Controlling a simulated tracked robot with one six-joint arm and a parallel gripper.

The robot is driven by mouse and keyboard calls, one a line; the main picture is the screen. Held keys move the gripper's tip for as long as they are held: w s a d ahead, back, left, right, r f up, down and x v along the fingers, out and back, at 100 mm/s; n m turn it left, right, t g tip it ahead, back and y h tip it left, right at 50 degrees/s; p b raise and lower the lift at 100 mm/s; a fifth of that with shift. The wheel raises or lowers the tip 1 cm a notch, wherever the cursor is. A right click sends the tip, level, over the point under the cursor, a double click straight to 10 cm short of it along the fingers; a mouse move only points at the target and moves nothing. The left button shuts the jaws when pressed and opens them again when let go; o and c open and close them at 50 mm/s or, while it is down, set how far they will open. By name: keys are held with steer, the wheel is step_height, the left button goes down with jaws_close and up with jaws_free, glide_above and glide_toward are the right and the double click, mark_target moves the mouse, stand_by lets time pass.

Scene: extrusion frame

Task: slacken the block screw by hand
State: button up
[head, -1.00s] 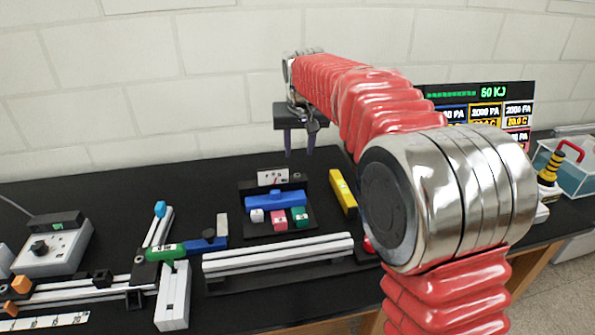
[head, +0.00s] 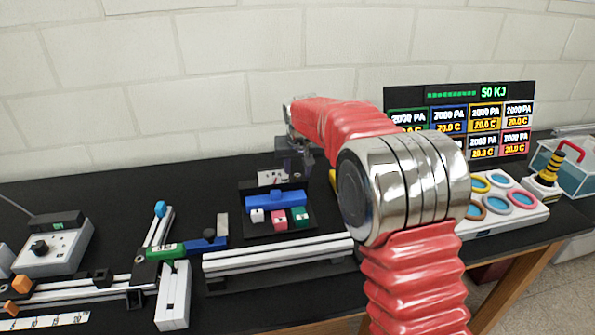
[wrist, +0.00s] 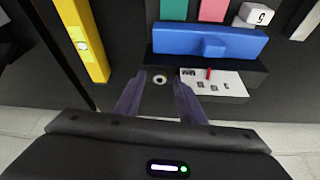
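My gripper (head: 293,168) is low over the back of the tool holder in the head view, its fingertips partly hidden there. In the wrist view my gripper (wrist: 160,80) is open, with two purple fingers apart and nothing held. A small pale round ring (wrist: 160,79) shows on the black surface between the fingertips; I cannot tell whether it is a screw. The extrusion frame (head: 65,292) lies at the left, with small dark blocks (head: 103,278) on its rails. A green piece (head: 166,251) lies at its corner. No block screw can be made out for certain.
The holder has a blue bar (head: 275,199) with white, pink and green pieces before it, and a printed card (wrist: 213,82). A yellow level (wrist: 83,40) lies beside it. Pale rails (head: 275,255) lie in front. A tray with coloured rings (head: 500,205) stands right.

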steer(key=shift+c, duration=0.6)
jaws_close()
steer(key=shift+d+n, duration=0.1)
steer(key=shift+n, duration=0.5)
steer(key=shift+d+n+g+y, duration=0.15)
steer(key=shift+n+g+y, duration=0.15)
steer(key=shift+n+y, duration=0.55)
steer(key=n, duration=0.4)
steer(key=shift+w+d+g+y, duration=0.15)
steer(key=shift+g+y, duration=0.15)
steer(key=shift+y, duration=0.05)
steer(key=n, duration=0.2)
steer(key=n+g+y, duration=0.1)
steer(key=n, duration=0.1)
steer(key=n+g, duration=0.1)
steer(key=n, duration=0.1)
steer(key=shift+w+d, duration=0.15)
steer(key=shift+w, duration=0.1)
steer(key=shift+f+n, duration=0.1)
steer(key=shift+n, duration=0.15)
